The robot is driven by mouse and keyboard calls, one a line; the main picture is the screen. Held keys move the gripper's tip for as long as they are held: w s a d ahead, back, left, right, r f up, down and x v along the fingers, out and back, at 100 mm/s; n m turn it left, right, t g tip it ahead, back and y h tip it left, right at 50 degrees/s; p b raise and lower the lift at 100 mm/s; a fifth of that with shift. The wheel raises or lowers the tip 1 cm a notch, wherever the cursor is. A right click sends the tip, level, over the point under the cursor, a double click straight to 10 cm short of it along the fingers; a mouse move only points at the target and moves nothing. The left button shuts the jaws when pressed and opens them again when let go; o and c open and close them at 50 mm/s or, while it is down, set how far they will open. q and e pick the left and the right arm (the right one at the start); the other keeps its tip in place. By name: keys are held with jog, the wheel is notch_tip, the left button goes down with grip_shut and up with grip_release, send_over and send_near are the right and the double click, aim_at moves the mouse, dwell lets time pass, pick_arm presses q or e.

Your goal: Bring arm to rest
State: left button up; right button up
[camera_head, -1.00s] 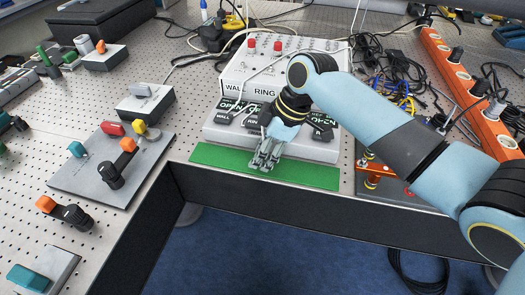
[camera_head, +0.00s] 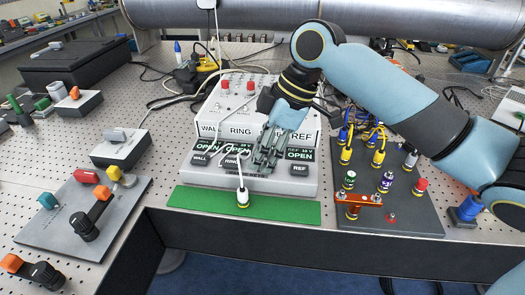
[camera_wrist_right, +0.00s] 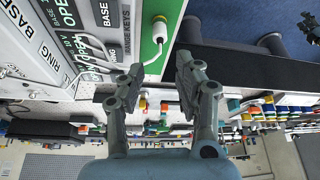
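My right arm (camera_head: 390,95) comes in from the right. Its gripper (camera_head: 262,165) hangs in front of the white control box (camera_head: 210,116), over the lower panel with the OPEN labels. In the right wrist view the two fingers (camera_wrist_right: 158,68) stand apart with nothing between them, so it is open. A white plug (camera_head: 242,198) with a white cable stands on the green strip (camera_head: 185,198), below and apart from the gripper; it also shows in the right wrist view (camera_wrist_right: 159,30). My left gripper is not in view.
A dark plate with coloured connectors (camera_head: 390,218) and an orange bracket (camera_head: 358,199) lies to the right. A grey plate with coloured levers (camera_head: 60,225) lies to the left. A large metal pipe (camera_head: 400,20) runs along the back. Bare perforated tabletop (camera_head: 165,155) shows left of the box.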

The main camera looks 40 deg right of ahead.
dwell(0.5)
jog(key=s+a+f+m+t+h, duration=0.15)
jog(key=s+m+h, duration=0.35)
jog(key=s+m, duration=0.85)
jog(key=s+d+f+n+g+b, duration=0.1)
jog(key=s+f+b, duration=0.15)
jog(key=f, duration=0.95)
jog(key=s+f+n+b, duration=0.1)
jog(key=f+b, duration=0.3)
jog(key=f, duration=0.8)
jog(key=s+d+f+n+g+b, duration=0.15)
jog(key=f+b, duration=0.25)
jog(key=f, duration=0.7)
jog(key=s+f+b, duration=0.4)
jog(key=s+f, duration=0.5)
jog(key=f, duration=0.4)
jog(key=s+f+b, duration=0.4)
jog(key=s+f, duration=0.6)
jog(key=f, duration=0.3)
jog(key=shift+d+g+y, duration=0.2)
jog(key=shift+g+y, duration=0.1)
jog(key=shift+s, duration=0.1)
